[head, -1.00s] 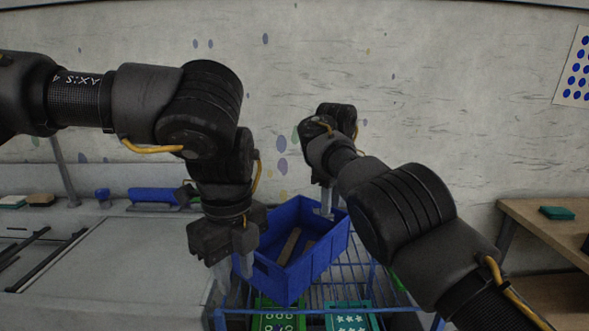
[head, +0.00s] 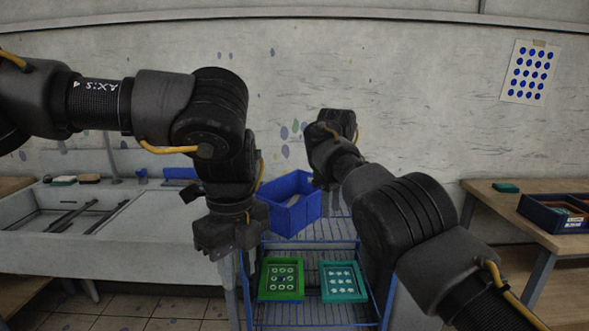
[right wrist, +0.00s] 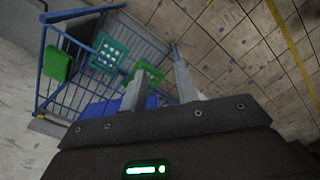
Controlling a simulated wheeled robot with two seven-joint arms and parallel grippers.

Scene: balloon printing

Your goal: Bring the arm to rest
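My left gripper (head: 226,258) hangs pointing down in front of the blue cart's left side, its fingers apart with nothing seen between them. My right arm reaches in from the right. Its gripper is mostly hidden in the head view, but in the right wrist view the two fingers (right wrist: 160,82) stand apart with nothing between them. A blue crate (head: 290,206) is at the back of the cart, between the arms and partly covered by the left wrist. Blue also shows below the right fingers in the right wrist view (right wrist: 98,109).
The blue wire cart (head: 318,244) carries a green framed tray (head: 281,295) and a teal framed tray (head: 358,296). A pale sink bench (head: 150,235) stands left. A wooden table (head: 490,205) with a dark blue box (head: 555,212) stands right. A dotted sheet (head: 530,70) hangs on the wall.

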